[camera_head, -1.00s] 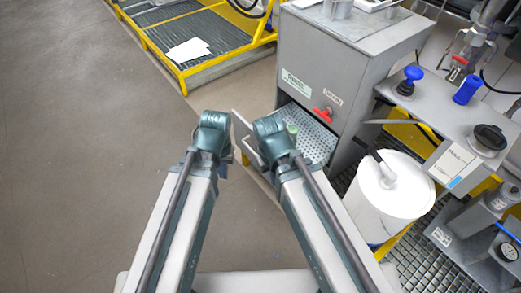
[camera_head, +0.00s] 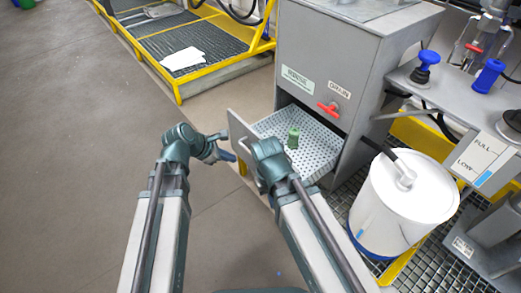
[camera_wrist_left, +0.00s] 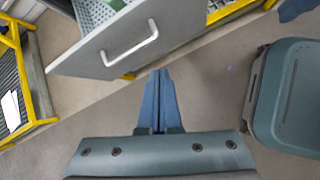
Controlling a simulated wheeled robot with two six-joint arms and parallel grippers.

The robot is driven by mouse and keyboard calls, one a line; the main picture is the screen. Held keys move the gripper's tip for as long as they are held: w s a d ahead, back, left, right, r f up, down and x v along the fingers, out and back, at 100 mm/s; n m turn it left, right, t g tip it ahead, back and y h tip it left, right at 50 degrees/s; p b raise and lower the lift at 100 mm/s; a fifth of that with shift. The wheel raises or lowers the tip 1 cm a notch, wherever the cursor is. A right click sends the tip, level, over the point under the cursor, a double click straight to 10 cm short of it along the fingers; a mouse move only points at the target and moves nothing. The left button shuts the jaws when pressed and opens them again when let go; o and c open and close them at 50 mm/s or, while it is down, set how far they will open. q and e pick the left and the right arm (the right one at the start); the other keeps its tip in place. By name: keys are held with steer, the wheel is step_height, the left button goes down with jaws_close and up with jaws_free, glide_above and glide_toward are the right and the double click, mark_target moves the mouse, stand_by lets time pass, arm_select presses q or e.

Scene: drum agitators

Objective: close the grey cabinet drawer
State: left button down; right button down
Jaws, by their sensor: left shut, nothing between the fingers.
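The grey cabinet (camera_head: 312,68) stands at upper centre, with its drawer (camera_head: 318,147) pulled out below the red drain valve. The drawer has a perforated floor, and a green bottle-like item (camera_head: 293,138) stands in it. In the left wrist view the drawer front (camera_wrist_left: 105,45) and its bar handle (camera_wrist_left: 130,48) face me. My left gripper (camera_head: 228,156) is shut and empty, just outside the drawer front; its blue fingers (camera_wrist_left: 161,74) point towards the front, below the handle, apparently apart from it. My right arm (camera_head: 272,165) crosses in front of the drawer; its jaws are not clearly seen.
A white drum (camera_head: 402,190) stands right of the drawer on grating. A grey bench (camera_head: 450,100) with blue knobs lies beyond it. A yellow-framed grated platform (camera_head: 190,45) is at upper left. The floor on the left is clear.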

arm_select(q)
steer(key=w+d+r+n+h, duration=0.1)
steer(key=w+r+n, duration=0.1)
steer(key=n, duration=0.3)
steer(key=b, duration=0.7)
glide_above(251, 154)
steer(key=s+d, duration=0.2)
steer(key=s, duration=0.1)
step_height(251, 154, down, 7)
steer(key=shift+w+d+f+t, duration=0.1)
steer(key=shift+w+d+t, duration=0.1)
steer(key=shift+d, duration=0.2)
steer(key=shift+w+d+t, duration=0.1)
steer(key=shift+d+t, duration=0.1)
steer(key=shift+d, duration=0.15)
